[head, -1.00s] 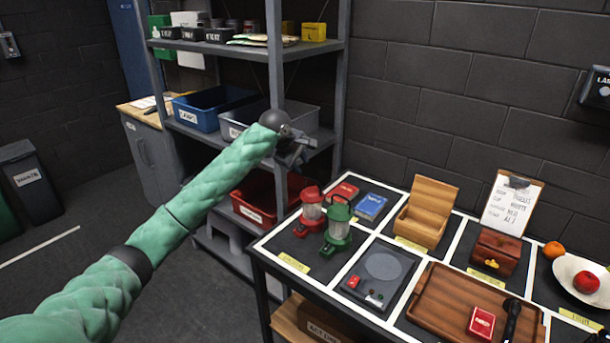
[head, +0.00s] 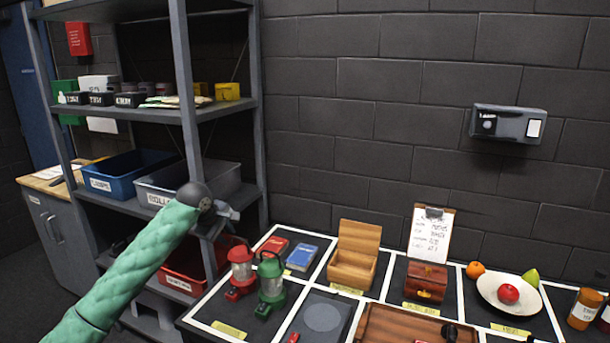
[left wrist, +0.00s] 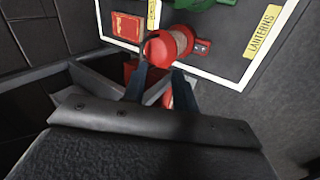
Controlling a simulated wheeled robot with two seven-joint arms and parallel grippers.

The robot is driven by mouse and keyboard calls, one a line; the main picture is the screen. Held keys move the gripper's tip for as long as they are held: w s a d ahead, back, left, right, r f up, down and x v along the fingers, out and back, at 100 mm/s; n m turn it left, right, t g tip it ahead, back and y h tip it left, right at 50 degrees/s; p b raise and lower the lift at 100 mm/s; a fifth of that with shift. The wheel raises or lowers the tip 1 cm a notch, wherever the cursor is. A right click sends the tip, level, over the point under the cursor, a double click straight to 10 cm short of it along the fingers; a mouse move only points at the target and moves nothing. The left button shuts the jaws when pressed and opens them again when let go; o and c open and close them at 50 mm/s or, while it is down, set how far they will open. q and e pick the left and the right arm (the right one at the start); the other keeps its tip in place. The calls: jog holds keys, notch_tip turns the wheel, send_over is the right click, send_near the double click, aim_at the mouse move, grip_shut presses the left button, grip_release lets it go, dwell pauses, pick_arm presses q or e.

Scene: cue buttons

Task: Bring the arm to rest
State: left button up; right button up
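My left arm, in a green sleeve, reaches in from the lower left of the head view. Its gripper (head: 224,210) is in front of the shelf unit, left of the table and apart from the things on it. In the left wrist view the two dark fingers (left wrist: 160,84) stand apart with nothing held between them. Beyond them show the red lantern (left wrist: 168,47) and part of the green lantern (left wrist: 205,3). In the head view the red lantern (head: 241,269) and green lantern (head: 270,280) stand upright at the table's left end. My right gripper is not in view.
The grey shelf unit (head: 188,110) holds a blue bin (head: 125,172), a grey bin (head: 165,190) and a red bin (head: 185,270). The table also carries a wooden box (head: 352,262), a dark pad (head: 322,318), a tray (head: 395,328) and a fruit plate (head: 522,300). A grey device (head: 508,124) hangs on the wall.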

pick_arm(q)
jog(key=s+d+f+m+g, duration=0.1)
jog(key=s+d+f+m, duration=0.35)
jog(key=s+f, duration=0.7)
jog(key=s+d+f+m, duration=0.4)
jog(key=s+d+f, duration=0.2)
jog(key=s+f, duration=0.55)
jog(key=s+a+f+m+g+y, duration=0.1)
jog(key=s+a+f+m, duration=0.15)
jog(key=s, duration=1.35)
jog(key=s+a+f+m+y, duration=0.1)
jog(key=s+f+m, duration=0.25)
jog(key=s, duration=1.15)
jog(key=s+d+f+g, duration=0.1)
jog(key=s+f, duration=0.1)
jog(key=f, duration=1.7)
jog(key=s+d+f+g, duration=0.1)
jog(key=s+d+f, duration=0.1)
jog(key=f, duration=1.8)
jog(key=shift+s+g+h, duration=0.3)
jog(key=shift+s, duration=0.45)
jog(key=shift+w+d+m, duration=0.1)
jog(key=shift+m, duration=0.15)
